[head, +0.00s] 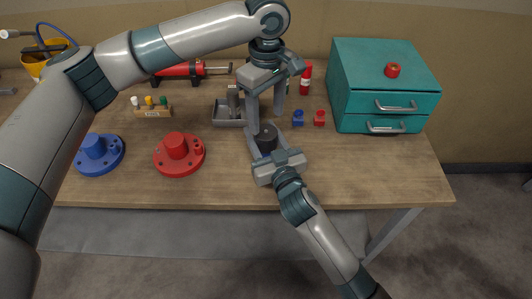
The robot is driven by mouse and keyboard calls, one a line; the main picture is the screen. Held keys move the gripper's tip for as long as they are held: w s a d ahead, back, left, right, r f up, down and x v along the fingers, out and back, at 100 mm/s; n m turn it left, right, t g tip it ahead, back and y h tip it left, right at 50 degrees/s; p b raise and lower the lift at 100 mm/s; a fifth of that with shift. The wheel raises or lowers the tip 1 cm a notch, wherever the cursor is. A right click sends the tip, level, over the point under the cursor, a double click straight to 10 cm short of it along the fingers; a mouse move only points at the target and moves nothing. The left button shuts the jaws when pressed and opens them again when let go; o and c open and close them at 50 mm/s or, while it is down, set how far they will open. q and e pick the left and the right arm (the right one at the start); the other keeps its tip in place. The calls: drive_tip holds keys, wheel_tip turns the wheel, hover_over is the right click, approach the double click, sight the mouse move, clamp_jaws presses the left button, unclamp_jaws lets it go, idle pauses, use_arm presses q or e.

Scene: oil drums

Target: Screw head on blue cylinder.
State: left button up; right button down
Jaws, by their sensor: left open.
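A blue cylinder (94,145) stands upright on a round blue flange at the left of the table. My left gripper (266,116) points down near the table's middle, its fingers open. My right gripper (265,142) reaches in from the front, just below the left one. A dark round piece (268,136) sits between the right gripper's fingers, under the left gripper. I cannot tell whether the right fingers press on it. A small blue piece (298,118) and a small red piece (320,118) stand to the right of the grippers.
A red cylinder on a red flange (178,154) stands right of the blue one. A teal drawer cabinet (375,75) with a red piece (392,70) on top fills the back right. A grey tray (228,114) lies behind the grippers. The front right table is clear.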

sight(266, 130)
use_arm(q)
drive_tip(key=n, duration=0.4)
drive_tip(key=shift+n, duration=0.4)
drive_tip(key=n, duration=0.3)
drive_tip(key=shift+n, duration=0.4)
drive_tip(key=shift+f, duration=0.2)
drive_tip(key=shift+f, duration=3.85)
